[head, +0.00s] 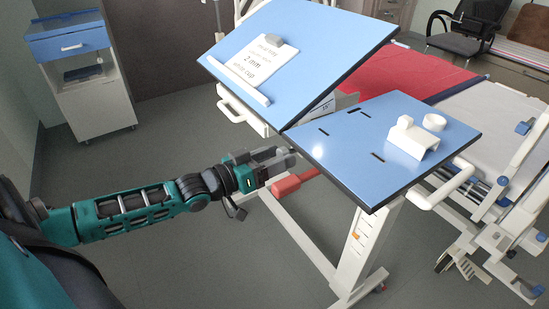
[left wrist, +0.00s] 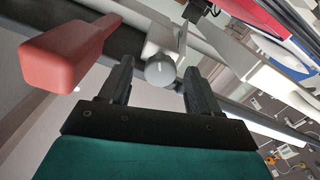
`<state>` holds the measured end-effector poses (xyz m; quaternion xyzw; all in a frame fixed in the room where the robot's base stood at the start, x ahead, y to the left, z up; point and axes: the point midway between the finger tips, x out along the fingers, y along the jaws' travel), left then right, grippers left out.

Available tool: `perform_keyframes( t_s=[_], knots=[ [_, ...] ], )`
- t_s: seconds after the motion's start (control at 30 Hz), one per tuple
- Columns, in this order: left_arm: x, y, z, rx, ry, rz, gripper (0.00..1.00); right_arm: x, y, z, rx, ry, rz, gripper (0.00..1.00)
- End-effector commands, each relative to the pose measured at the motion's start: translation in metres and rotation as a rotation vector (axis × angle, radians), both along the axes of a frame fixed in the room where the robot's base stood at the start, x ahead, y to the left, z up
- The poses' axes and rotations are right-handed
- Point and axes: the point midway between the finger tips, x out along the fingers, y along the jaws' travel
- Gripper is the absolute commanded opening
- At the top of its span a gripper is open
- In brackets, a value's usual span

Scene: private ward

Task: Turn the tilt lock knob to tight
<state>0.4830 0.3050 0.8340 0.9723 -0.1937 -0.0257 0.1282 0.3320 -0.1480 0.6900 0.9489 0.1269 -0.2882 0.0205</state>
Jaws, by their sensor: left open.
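The tilt lock knob (left wrist: 160,70) is a grey round knob with a pale mark on its face, in front of a light bracket under the table. In the left wrist view it sits just ahead of and between the two dark fingers of my left gripper (left wrist: 158,78), which are apart. A gap shows on each side of the knob. In the head view my left gripper (head: 286,157) is at the edge of the overbed table, where I cannot make out the knob. My right gripper is not in view.
A red handle (left wrist: 65,55) is close left of the knob; it also shows below my gripper in the head view (head: 295,183). The blue tilted top (head: 300,45) holds a note card (head: 262,62). The lower blue top (head: 335,150) carries a white holder (head: 408,138). A cabinet (head: 92,95) stands back left.

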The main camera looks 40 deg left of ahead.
Motion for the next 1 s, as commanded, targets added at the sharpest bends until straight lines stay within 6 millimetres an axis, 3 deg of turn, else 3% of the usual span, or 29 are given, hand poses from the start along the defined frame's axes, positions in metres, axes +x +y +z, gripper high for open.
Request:
perform_keyframes(
  t_s=[0.13, 0.7, 1.0],
  knots=[
    [-0.0001, 0.0001, 0.0000, 0.000, 0.000, 0.000, 0.62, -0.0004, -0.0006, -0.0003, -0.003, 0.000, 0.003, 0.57],
    [-0.0003, 0.0001, 0.0001, 0.000, 0.000, 0.000, 0.07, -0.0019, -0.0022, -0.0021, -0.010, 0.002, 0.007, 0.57],
    [-0.0003, 0.0000, 0.0014, 0.032, -0.013, 0.000, 0.07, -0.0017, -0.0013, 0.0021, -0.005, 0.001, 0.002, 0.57]
  ],
)
